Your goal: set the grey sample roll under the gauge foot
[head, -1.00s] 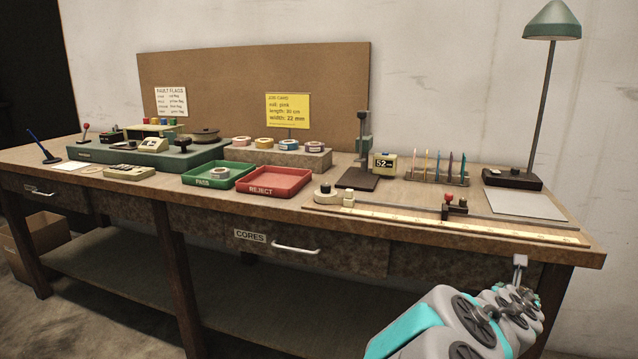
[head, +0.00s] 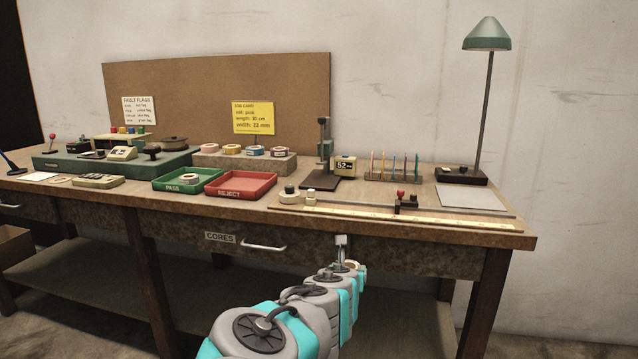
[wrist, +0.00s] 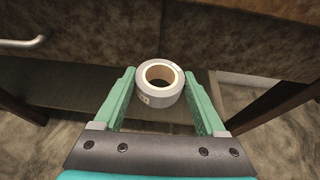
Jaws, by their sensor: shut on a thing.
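The grey sample roll (wrist: 160,98) shows in the wrist view, a grey ring with a tan core, its open hole facing the camera. My gripper (wrist: 159,84) is shut on it, one green finger on each side. In the head view my gripper (head: 347,256) is low in front of the bench, below the top and near the drawer front; the roll is hard to make out there. The gauge (head: 323,150) is a dark post on a dark base plate at the back of the bench, beside a display (head: 345,166) reading 52. Its foot is too small to tell.
The bench top (head: 400,222) has a long ruler strip (head: 390,213) with small fixtures along its front, between my gripper and the gauge. The green tray (head: 188,180) and red reject tray (head: 241,184) lie left of the gauge. A pen rack (head: 394,176) and lamp (head: 487,90) stand right.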

